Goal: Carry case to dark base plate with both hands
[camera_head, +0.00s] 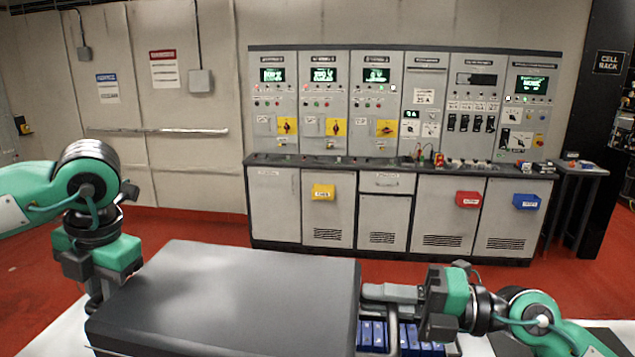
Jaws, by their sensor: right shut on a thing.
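The case (225,300) is a large dark grey box with a smooth top, filling the lower middle of the head view. My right gripper (372,293) is at its right side, shut on the case's edge or a handle there; the exact grip is partly hidden. My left gripper (97,297) points down at the case's left edge. Its fingertips are hidden, so I cannot tell whether it holds the case. A dark flat surface (512,343) at the lower right, partly behind my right arm, may be the dark base plate.
Several blue battery cells (374,336) sit just right of the case, below my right gripper. The white table top (55,335) shows at the left. A grey control cabinet (335,205) with yellow, red and blue bins stands beyond, across the red floor (200,229).

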